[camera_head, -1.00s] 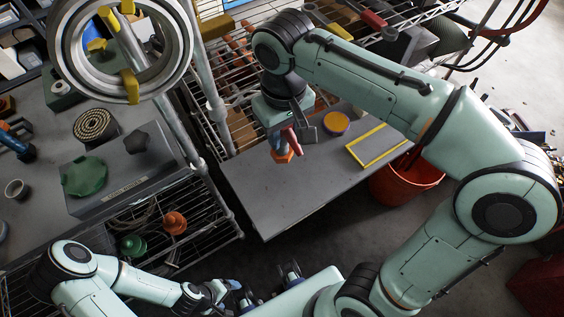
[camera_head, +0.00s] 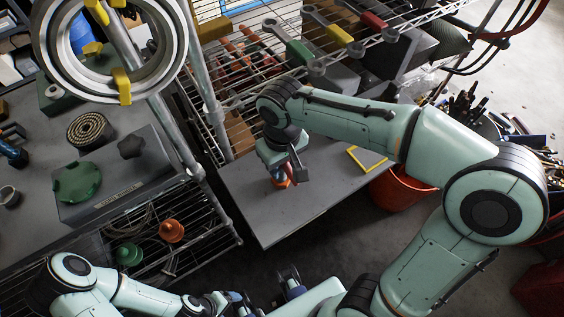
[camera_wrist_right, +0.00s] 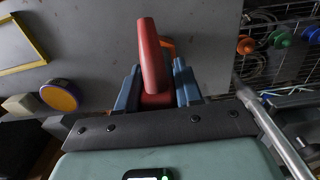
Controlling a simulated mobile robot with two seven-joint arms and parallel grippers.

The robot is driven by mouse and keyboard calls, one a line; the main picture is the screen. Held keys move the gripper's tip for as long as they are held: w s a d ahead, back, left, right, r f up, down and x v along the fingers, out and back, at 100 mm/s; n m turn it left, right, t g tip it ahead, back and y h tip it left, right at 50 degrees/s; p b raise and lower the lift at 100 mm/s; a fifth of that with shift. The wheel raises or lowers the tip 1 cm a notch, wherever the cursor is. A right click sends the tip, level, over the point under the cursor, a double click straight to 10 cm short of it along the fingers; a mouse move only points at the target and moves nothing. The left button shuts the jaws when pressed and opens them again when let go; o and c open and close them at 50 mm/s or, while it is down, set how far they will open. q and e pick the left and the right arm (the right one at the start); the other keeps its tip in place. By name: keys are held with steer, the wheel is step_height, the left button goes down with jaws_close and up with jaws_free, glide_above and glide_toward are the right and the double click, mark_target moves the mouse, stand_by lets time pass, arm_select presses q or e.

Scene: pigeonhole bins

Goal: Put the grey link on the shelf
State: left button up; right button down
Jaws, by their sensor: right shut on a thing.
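My right gripper (camera_head: 281,181) is over the grey table (camera_head: 270,226). In the right wrist view its blue fingers (camera_wrist_right: 158,92) are shut on a red tapered bar (camera_wrist_right: 151,55). No grey link can be made out for sure. On the wire shelf (camera_head: 240,98) lie several tools with grey ring ends and coloured handles, among them a green one (camera_head: 299,51), a yellow one (camera_head: 338,34) and a red one (camera_head: 374,20). My left gripper (camera_head: 228,301) is low in the head view, its jaws unclear.
An orange bucket (camera_head: 402,190) stands right of the table. A shelf post (camera_head: 208,95) rises at left. The table's near part is clear.

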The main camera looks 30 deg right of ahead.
steer(key=shift+f, duration=0.2)
steer(key=c, duration=0.7)
jaws_free()
steer(key=shift+c, duration=0.2)
